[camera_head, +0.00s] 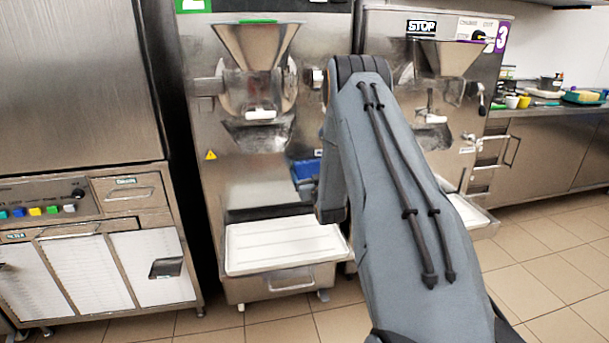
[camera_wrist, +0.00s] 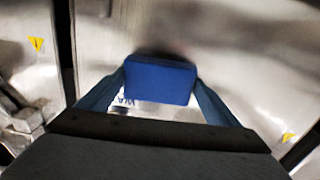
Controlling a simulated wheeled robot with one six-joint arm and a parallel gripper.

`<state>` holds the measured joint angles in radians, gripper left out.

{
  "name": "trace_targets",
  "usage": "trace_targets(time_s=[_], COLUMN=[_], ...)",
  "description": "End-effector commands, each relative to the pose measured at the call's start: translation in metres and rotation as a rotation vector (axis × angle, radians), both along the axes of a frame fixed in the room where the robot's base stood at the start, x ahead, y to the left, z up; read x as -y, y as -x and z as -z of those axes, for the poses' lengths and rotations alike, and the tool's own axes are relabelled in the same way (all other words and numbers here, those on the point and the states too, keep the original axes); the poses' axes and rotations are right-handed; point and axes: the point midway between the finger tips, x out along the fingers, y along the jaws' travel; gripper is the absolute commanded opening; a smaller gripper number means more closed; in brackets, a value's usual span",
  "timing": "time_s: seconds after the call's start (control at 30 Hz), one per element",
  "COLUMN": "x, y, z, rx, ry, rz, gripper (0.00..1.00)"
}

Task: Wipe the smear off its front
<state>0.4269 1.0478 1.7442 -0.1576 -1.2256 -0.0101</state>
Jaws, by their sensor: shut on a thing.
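A blue block, like a sponge or pad (camera_wrist: 160,80), sits between the two fingers of my gripper (camera_wrist: 160,86) in the wrist view. The fingers are shut on its sides. In the head view the blue block (camera_head: 305,168) shows left of my arm, in front of the middle batch freezer's steel front (camera_head: 250,187). My arm hides most of the gripper there. In the wrist view the block is at or close to a steel panel (camera_wrist: 235,60); I cannot tell whether it touches. A faint dark reddish patch (camera_wrist: 180,47) shows just above the block, perhaps the smear or a reflection.
A white tray (camera_head: 285,247) juts out below the middle freezer's front. Another freezer (camera_head: 470,95) with a STOP sign stands to the right, partly behind my arm. A steel cabinet (camera_head: 75,80) stands left. A counter (camera_head: 560,110) with small items is at far right. Tiled floor is open at right.

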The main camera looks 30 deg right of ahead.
Motion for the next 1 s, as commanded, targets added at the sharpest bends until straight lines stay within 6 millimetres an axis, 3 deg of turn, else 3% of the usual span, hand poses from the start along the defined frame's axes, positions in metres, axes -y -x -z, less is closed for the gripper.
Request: trace_targets(time_s=[0.7,1.0], x=[0.04,0.036], y=[0.012,0.008], z=[-0.001,-0.001], rx=[0.002,0.002], ry=[0.001,0.001], rz=[0.003,-0.002], gripper=[0.64,0.64])
